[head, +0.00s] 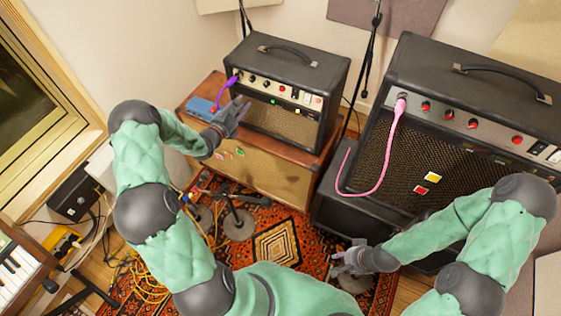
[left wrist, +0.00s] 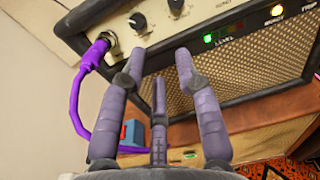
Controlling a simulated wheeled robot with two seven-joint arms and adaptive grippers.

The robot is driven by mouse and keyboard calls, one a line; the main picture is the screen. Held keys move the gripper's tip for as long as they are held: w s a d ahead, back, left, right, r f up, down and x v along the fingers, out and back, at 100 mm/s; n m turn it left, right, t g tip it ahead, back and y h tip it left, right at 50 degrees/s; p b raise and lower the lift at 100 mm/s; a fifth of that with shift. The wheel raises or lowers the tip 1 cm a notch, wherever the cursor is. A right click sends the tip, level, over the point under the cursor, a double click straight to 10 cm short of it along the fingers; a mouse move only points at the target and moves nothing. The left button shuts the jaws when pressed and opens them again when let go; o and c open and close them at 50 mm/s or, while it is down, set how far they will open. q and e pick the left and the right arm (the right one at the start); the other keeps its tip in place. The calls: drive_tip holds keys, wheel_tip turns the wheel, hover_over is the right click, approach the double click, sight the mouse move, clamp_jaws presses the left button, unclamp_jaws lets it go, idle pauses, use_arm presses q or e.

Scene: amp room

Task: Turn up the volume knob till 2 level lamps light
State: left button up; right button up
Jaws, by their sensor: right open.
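The small amp (head: 292,85) sits on a brown cabinet, with a purple cable (head: 227,88) plugged in at its panel's left end. In the left wrist view a black knob (left wrist: 138,21) is just right of the purple plug (left wrist: 97,50), and a second knob (left wrist: 176,5) is further right. I cannot read which is volume. One green level lamp (left wrist: 208,38) is lit; the lamps beside it look dark. My left gripper (head: 238,108) is in front of the amp, its fingers (left wrist: 160,65) spread, apart from the knobs. My right gripper (head: 345,262) is open and empty, low over the floor.
A larger black amp (head: 470,100) with a pink cable (head: 385,150) stands at right. A blue box (head: 203,108) lies on the brown cabinet (head: 270,175) left of the small amp.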

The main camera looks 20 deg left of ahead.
use_arm(q)
drive_tip(key=s+d+f+m+g+h+b, duration=0.1)
drive_tip(key=s+d+f+m+g+h, duration=0.2)
drive_tip(key=d+f, duration=0.4)
drive_tip(key=s+d+f+m+g+h+b, duration=0.1)
drive_tip(key=s+d+f+m+g+h, duration=0.3)
drive_tip(key=d, duration=0.8)
drive_tip(key=shift+s+d+f+g, duration=0.3)
drive_tip(key=shift+s+f+g, duration=0.7)
drive_tip(key=shift+f, duration=0.55)
drive_tip(key=shift+w, duration=0.15)
